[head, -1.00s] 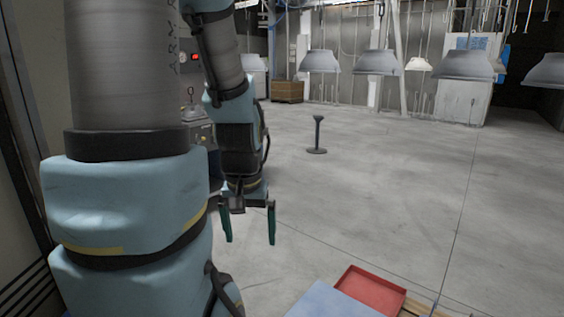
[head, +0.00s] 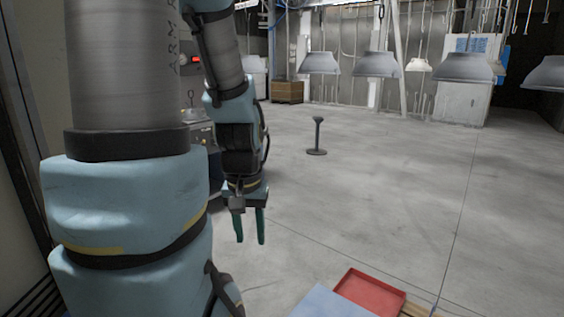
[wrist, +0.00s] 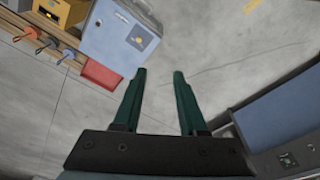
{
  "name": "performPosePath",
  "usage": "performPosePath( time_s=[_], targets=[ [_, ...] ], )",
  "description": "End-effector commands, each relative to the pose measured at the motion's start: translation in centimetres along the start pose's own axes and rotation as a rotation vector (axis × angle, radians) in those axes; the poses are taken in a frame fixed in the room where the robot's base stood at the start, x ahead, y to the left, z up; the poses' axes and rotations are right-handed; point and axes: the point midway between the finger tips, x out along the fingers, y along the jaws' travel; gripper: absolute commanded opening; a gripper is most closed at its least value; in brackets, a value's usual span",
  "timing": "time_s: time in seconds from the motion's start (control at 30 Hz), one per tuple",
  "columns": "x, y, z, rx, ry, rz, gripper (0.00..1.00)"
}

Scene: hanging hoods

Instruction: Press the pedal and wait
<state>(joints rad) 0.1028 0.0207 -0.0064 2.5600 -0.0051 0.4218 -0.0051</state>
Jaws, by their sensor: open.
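No part is plainly marked as a pedal. A flat red piece with a raised rim (head: 370,293) lies low against a blue box (head: 335,302) at the bottom of the head view; I cannot tell if it is the pedal. The red piece (wrist: 101,75) also shows in the wrist view, beside the blue box (wrist: 112,38) with its small panel. My gripper (head: 251,241) hangs with its green fingers down, open and empty, left of the red piece and apart from it. In the wrist view, my gripper (wrist: 159,72) has bare floor between its fingers.
A dark post on a round base (head: 317,136) stands on open concrete floor. Grey hoods (head: 377,64) hang across the back. A wooden crate (head: 287,92) stands at the back. A yellow box (wrist: 62,10) and several ringed handles (wrist: 45,42) lie left in the wrist view.

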Motion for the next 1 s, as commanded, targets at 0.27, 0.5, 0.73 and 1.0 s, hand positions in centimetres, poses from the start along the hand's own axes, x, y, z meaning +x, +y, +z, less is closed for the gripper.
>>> performPosePath(
  time_s=[0.27,0.5,0.73,1.0],
  targets=[
    [0.00,0.00,0.00,0.000,0.000,0.000,0.09],
    [0.00,0.00,0.00,0.000,0.000,0.000,0.00],
    [0.00,0.00,0.00,0.000,0.000,0.000,0.00],
    [0.00,0.00,0.00,0.000,0.000,0.000,0.00]
  ],
)
